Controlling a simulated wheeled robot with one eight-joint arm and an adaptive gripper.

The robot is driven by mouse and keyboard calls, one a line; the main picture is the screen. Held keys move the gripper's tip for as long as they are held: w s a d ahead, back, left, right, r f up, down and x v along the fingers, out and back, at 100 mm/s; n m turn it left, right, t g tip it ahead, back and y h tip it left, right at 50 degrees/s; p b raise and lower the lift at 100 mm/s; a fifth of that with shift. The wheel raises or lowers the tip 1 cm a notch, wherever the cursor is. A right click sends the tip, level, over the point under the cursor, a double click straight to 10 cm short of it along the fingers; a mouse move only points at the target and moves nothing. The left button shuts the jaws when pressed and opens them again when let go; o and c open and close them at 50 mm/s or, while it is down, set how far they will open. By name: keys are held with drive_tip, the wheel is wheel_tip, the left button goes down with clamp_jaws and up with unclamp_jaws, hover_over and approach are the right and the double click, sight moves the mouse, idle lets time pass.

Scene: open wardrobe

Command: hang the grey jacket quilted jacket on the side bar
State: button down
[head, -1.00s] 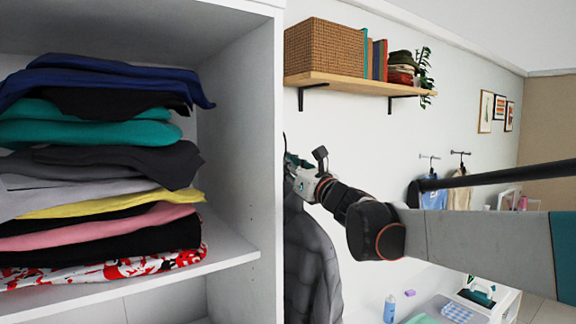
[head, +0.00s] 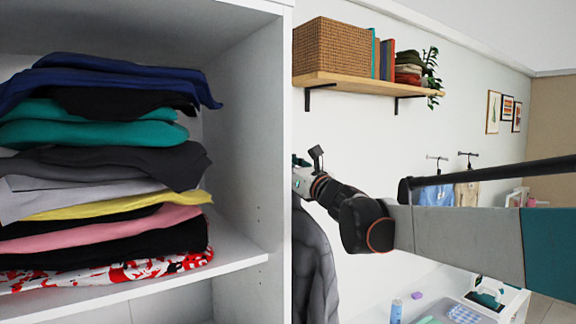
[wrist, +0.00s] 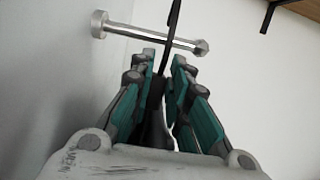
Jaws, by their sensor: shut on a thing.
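The grey quilted jacket (head: 314,265) hangs below my gripper (head: 300,178) in the head view, just right of the wardrobe's side wall, which hides part of both. In the wrist view my gripper (wrist: 164,62) is shut on a dark hanger, whose thin black hook (wrist: 174,16) rises between the teal finger pads. The side bar (wrist: 132,32) is a short metal rod with round ends, and the hook crosses it in this view. I cannot tell whether the hook touches or rests on the bar. The jacket is not clear in the wrist view.
The wardrobe side wall (head: 250,150) stands close to my gripper's left. A stack of folded clothes (head: 100,170) fills the shelf. A wooden wall shelf (head: 350,84) with a wicker basket (head: 334,48) is above. Wall hooks with clothes (head: 437,190) are farther right.

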drive_tip(key=shift+w+a, duration=0.75)
drive_tip(key=shift+w, duration=0.35)
drive_tip(key=shift+w+a, duration=0.75)
drive_tip(key=shift+w, duration=0.3)
drive_tip(key=shift+f, duration=0.25)
drive_tip(key=shift+f+b, duration=0.9)
drive_tip(key=shift+f, duration=0.05)
drive_tip(key=shift+s+f+b, duration=0.1)
drive_tip(key=shift+f+b, duration=0.2)
drive_tip(key=shift+f, duration=0.15)
drive_tip(key=c, duration=1.4)
unclamp_jaws()
drive_tip(key=shift+c, duration=0.2)
drive_tip(key=shift+d, duration=0.1)
